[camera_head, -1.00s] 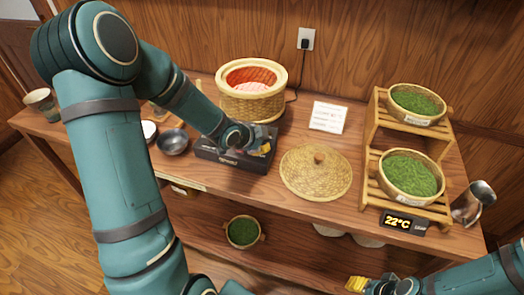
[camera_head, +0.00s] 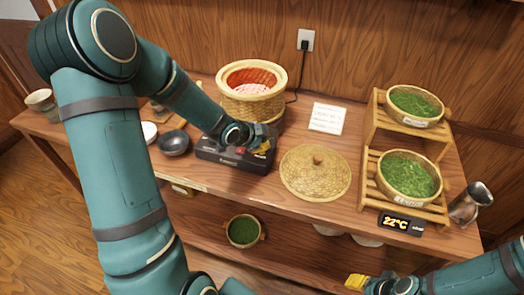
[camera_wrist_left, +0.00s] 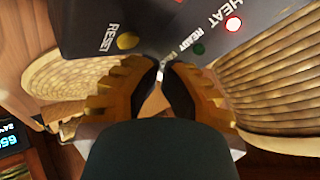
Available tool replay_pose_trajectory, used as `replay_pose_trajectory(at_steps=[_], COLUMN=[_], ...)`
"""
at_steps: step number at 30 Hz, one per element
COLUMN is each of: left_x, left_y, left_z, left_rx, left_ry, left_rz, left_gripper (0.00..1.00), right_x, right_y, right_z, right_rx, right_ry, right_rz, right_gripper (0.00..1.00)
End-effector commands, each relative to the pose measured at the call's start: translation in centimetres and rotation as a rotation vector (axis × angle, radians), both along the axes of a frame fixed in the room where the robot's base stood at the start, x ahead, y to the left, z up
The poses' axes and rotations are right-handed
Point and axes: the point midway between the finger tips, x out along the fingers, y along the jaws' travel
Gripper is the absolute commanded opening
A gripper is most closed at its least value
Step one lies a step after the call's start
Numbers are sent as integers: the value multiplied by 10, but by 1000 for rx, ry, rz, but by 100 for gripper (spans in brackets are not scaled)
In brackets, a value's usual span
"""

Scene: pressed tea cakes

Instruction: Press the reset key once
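The dark control box (camera_head: 236,161) stands on the table in front of the steamer basket. In the left wrist view its panel fills the top, with the round yellow reset key (camera_wrist_left: 128,41) beside the word RESET. My left gripper (camera_head: 264,147) is over the box; its fingertips (camera_wrist_left: 161,66) come together in the wrist view, holding nothing visible. They appear beside the reset key, to its right and slightly lower in the picture; whether they touch the panel cannot be told. My right gripper (camera_head: 357,283) is at the bottom edge, far from the box; its opening is unclear.
A heat lamp (camera_wrist_left: 233,23) glows reddish white; a green ready lamp (camera_wrist_left: 199,48) is beside it. The steamer basket (camera_head: 252,106) stands behind the box and a woven lid (camera_head: 315,195) lies to its right. A dark bowl (camera_head: 173,143) is left of it. A rack with green-filled baskets stands right.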

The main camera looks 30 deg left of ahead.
Motion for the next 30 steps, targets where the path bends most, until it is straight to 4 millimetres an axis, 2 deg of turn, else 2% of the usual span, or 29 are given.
replay_pose_trajectory(at_steps=[18,30], left_x=[0,0], left_y=[0,0], left_z=[50,50], left_rx=[0,0], left_ry=[-1,0], left_rz=[1,0], left_gripper=[0,0], right_x=[0,0], right_y=[0,0], right_z=[44,43], right_rx=[0,0], right_ry=[0,0], right_rz=[0,0], right_gripper=[47,47])
